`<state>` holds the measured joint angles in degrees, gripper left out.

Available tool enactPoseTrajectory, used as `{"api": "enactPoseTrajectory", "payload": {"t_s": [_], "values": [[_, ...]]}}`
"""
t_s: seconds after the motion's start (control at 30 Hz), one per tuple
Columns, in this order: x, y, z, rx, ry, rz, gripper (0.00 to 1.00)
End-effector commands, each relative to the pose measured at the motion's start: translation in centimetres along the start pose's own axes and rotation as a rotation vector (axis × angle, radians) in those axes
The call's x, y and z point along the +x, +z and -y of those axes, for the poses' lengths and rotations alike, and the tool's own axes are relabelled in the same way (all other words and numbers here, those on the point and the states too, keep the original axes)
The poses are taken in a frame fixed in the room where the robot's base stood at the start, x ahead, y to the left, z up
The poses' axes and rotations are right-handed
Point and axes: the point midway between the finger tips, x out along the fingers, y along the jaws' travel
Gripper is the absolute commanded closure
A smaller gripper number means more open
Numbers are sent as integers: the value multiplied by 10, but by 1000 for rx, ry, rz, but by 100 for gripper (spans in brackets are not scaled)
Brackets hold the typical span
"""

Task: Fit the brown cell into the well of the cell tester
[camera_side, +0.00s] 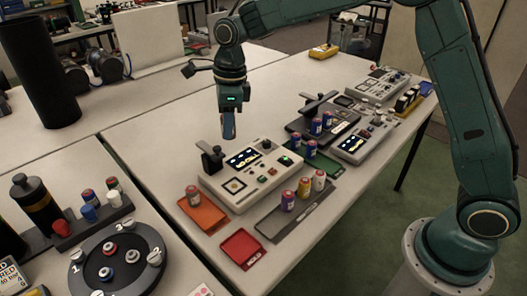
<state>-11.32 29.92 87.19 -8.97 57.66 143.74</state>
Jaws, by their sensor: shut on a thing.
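My gripper (228,124) points straight down above the back edge of the near cell tester (262,182). It is shut on a small cell, taken as the brown cell, mostly hidden by the fingers; its colour is hard to make out. The held cell is in the air, apart from the tester. The tester is a pale box with a lit screen, buttons and a dark-framed square (234,186) on its top left, which looks like the well; its inside is too small to read. A black clamp-like post (211,160) stands at its back left corner.
An orange tray (204,217) with one cell, a red tray (242,249) and a grey tray (268,228) with several cells lie in front. A green tray (323,164) and more instruments (362,144) stand to the right. A round numbered holder (118,260) is at lower left.

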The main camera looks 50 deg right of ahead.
Motion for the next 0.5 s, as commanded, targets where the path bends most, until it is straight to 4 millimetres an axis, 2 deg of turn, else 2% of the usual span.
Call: {"api": "enactPoseTrajectory", "payload": {"t_s": [0.1,0.5], "values": [[24,-4,-1,1,3,-4,94],[97,-12,0,0,2,-3,94]]}}
